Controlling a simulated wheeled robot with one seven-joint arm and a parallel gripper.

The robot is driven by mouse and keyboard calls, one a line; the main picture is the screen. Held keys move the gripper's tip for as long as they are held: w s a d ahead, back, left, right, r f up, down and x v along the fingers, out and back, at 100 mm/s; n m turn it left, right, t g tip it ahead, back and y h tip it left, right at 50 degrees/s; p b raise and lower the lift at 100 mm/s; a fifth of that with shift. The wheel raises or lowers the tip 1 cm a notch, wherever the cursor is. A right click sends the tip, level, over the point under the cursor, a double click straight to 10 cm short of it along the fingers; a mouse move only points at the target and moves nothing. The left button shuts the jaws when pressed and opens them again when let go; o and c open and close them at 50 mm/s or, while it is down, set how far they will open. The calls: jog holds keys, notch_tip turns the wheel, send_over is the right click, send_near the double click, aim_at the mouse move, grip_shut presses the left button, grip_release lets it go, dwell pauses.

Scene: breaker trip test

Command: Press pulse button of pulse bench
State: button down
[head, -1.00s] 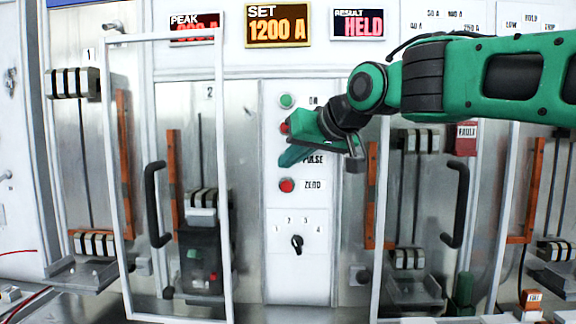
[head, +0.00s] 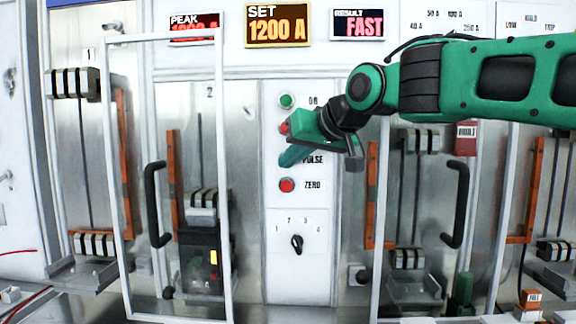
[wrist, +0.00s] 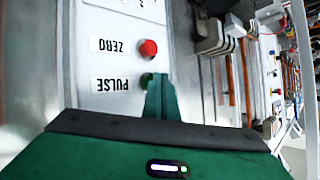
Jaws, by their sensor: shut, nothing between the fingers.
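The pulse bench panel (head: 325,235) is a white strip with a column of buttons. The pulse button shows in the wrist view as a dark green cap (wrist: 147,79) beside the PULSE label (wrist: 110,84), partly covered by my fingertips. In the head view my gripper (head: 284,160) hides it. My gripper is shut and empty, its fingertips (wrist: 160,80) at the button; I cannot tell how far the button is pressed. The result display (head: 358,24) reads FAST, and the set display (head: 278,25) reads 1200 A.
The red ZERO button (head: 287,185) lies below, with a rotary selector (head: 297,241) under it. A green button (head: 287,101) is above. White-framed doors with black handles (head: 156,205) flank the panel. A black breaker (head: 200,262) sits in bay 2.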

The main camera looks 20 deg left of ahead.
jog(key=shift+s+d, duration=0.1)
jog(key=shift+s, duration=0.05)
jog(key=shift+s+d, duration=0.15)
jog(key=shift+s, duration=0.6)
jog(key=s, duration=0.2)
jog(key=s+d, duration=0.1)
jog(key=s, duration=0.1)
jog(key=shift+s+d, duration=0.1)
jog(key=shift+s, duration=0.3)
dwell(0.5)
